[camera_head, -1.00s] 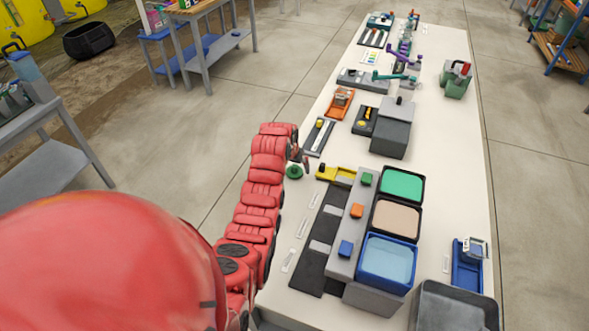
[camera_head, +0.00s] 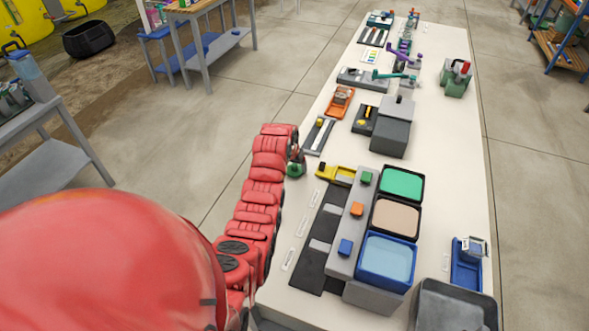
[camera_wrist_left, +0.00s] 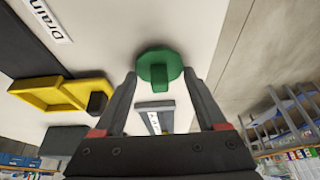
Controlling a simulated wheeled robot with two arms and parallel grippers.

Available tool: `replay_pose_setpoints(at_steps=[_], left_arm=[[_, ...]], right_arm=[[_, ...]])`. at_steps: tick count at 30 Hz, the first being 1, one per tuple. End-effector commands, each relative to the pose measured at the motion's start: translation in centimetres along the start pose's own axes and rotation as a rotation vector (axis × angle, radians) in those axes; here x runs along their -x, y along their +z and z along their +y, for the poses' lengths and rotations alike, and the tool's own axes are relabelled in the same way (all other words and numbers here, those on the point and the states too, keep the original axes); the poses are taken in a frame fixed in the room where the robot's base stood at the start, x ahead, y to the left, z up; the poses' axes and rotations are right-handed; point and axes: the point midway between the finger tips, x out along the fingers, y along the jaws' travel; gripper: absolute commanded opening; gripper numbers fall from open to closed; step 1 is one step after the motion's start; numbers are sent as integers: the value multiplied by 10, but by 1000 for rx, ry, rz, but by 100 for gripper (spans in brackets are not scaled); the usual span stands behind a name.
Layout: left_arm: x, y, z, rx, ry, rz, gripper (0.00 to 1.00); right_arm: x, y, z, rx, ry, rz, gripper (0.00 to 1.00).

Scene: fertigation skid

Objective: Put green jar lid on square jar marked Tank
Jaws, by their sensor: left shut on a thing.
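The green jar lid (camera_head: 295,169) is at the left edge of the long table in the head view. In the left wrist view, the lid (camera_wrist_left: 160,63) is a green disc with a raised grip on it, between my fingertips. My left gripper (camera_head: 297,153) is shut on the lid; it also shows in the left wrist view (camera_wrist_left: 160,80). I cannot make out a square jar marked Tank in either view. My right gripper is not in view.
A yellow tray (camera_head: 336,174) lies just right of the lid. Beyond it are a grey strip with coloured blocks and bins with green (camera_head: 402,184), beige and blue (camera_head: 388,259) contents. A "Drain" label (camera_wrist_left: 46,20) shows in the left wrist view. Open floor lies left of the table.

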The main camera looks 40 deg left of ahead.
Motion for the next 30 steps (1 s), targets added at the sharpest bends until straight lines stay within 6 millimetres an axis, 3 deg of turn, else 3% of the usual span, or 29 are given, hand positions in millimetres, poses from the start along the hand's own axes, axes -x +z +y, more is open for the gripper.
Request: replay_pose_setpoints(at_steps=[5,15,30], left_arm=[[9,-5,0,-1,-1,5,21],[71,-31,0,-1,-1,6,21],[129,-54,0,0,-1,4,21]], right_arm=[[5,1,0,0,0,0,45],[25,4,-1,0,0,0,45],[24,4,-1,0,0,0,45]])
